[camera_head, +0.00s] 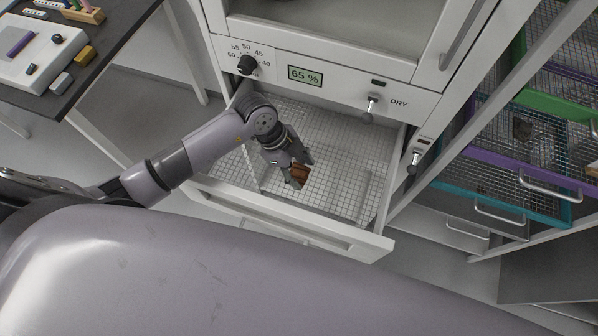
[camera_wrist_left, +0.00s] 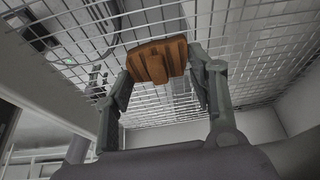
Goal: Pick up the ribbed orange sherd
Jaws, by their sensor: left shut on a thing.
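The ribbed orange sherd (camera_head: 300,172) is a small orange-brown piece with ridges, seen in the head view over the wire-grid floor of the open drawer. My left gripper (camera_head: 297,168) reaches down into the drawer and is shut on the sherd. In the left wrist view the sherd (camera_wrist_left: 158,60) sits between the two fingertips of the left gripper (camera_wrist_left: 160,66), with the wire grid behind it. The head view partly hides the sherd behind the fingers. I cannot tell whether it touches the grid. My right gripper is not in view.
The open drawer (camera_head: 345,240) has raised walls around the gripper, and the cabinet front (camera_head: 345,75) with its dial rises behind. Wire baskets (camera_head: 500,185) with coloured rims stand at the right. A dark-topped table (camera_head: 95,60) is at the upper left.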

